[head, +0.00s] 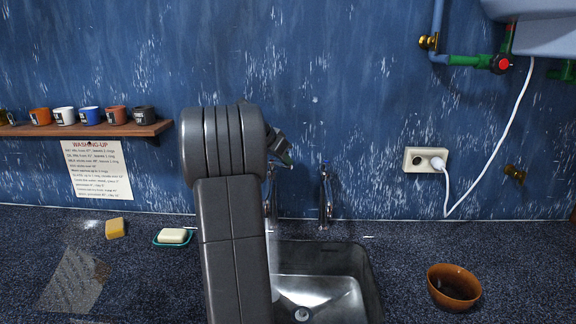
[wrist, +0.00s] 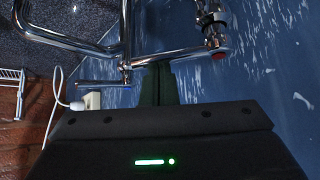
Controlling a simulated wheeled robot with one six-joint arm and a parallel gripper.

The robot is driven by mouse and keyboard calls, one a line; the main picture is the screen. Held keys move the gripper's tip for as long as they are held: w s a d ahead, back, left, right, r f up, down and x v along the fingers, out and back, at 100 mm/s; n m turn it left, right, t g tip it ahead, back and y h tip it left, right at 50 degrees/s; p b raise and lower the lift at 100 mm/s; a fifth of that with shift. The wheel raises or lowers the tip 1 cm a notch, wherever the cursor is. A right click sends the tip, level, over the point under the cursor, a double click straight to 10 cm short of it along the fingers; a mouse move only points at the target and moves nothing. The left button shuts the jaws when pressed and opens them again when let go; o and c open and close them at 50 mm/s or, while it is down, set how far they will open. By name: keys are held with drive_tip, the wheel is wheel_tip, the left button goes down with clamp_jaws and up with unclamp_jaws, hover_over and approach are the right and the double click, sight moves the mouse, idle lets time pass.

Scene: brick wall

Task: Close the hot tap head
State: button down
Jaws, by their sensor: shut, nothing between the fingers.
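The hot tap (wrist: 212,24) is chrome with a red-marked end, at the upper right of the wrist view. A chrome bar runs left from it, across the tips of my gripper. In the head view my arm hides most of this tap; a chrome piece (head: 271,199) shows beside the arm.
The steel sink (head: 345,285) lies in the dark speckled counter (head: 400,265). A brown bowl (head: 454,287) is to its right. Soap on a dish (head: 172,237) and a sponge (head: 115,228) are to the left. A socket (head: 425,160) with a white cable is on the wall.

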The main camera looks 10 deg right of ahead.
drive_tip(key=m+g, duration=0.1)
drive_tip(key=a+m+g+h, duration=0.1)
drive_tip(key=m, duration=0.1)
drive_tip(key=a+m+g, duration=0.1)
drive_tip(key=shift+s+a+m+p, duration=0.1)
drive_tip(key=shift+s+m+p, duration=0.2)
drive_tip(key=shift+s+p, duration=0.1)
drive_tip(key=shift+s+a, duration=0.15)
drive_tip(key=shift+a, duration=1.05)
